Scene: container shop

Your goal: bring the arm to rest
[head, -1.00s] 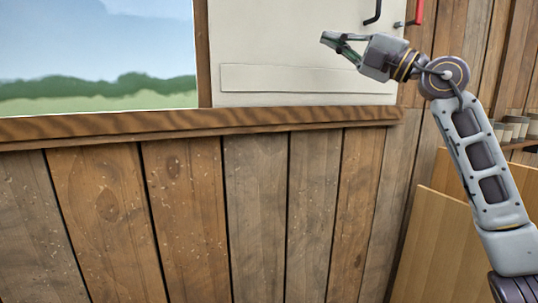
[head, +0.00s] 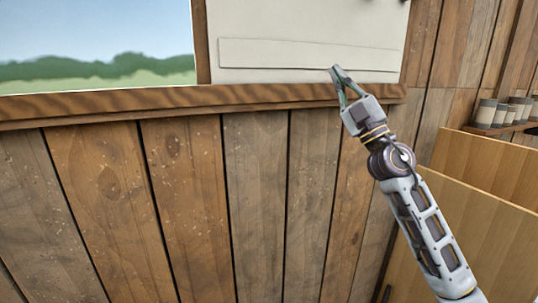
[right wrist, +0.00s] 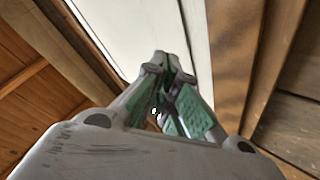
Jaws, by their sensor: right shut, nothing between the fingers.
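My right gripper (head: 337,72) is in the head view, in front of the wooden ledge and the lower edge of the pale panel. Its fingers point up and slightly left, and their tips meet with nothing between them. In the right wrist view the gripper (right wrist: 166,62) shows its green finger pads close together at the tips, with the pale panel behind. My right arm comes up from the lower right, partly bent. My left gripper is not in view.
A wooden ledge (head: 130,101) runs under the window and the pale panel (head: 290,25). Wooden plank wall lies below it. At the right stand light wood boards (head: 450,235) and a shelf with several small pots (head: 487,113). The space left of my arm is free.

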